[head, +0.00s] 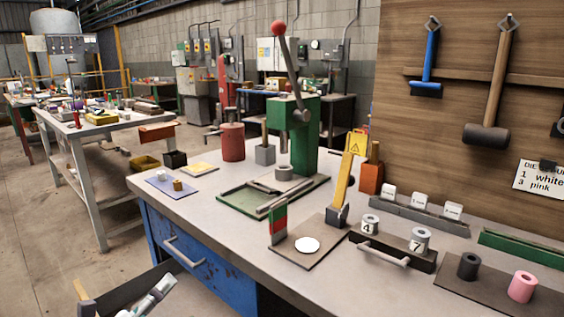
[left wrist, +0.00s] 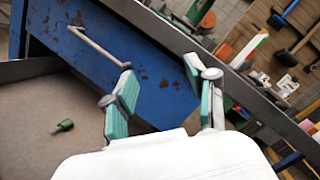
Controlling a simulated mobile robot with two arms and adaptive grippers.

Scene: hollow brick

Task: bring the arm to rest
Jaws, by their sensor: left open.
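My left gripper (head: 152,298) shows at the bottom left of the head view, low in front of the workbench (head: 200,195) and its blue drawer (head: 190,258). In the left wrist view the gripper's two teal-padded fingers (left wrist: 162,98) stand wide apart, with nothing between them. Beyond them is the blue drawer front (left wrist: 150,75) with its pale bar handle (left wrist: 98,46); the fingers look apart from it. My right gripper is not in view.
A dark-edged surface (head: 118,285) lies close to my left gripper. A small green piece (left wrist: 64,126) lies on a brownish surface in the wrist view. The bench holds a green press (head: 307,135), a red cylinder (head: 233,142) and dies. Open floor (head: 60,260) lies left.

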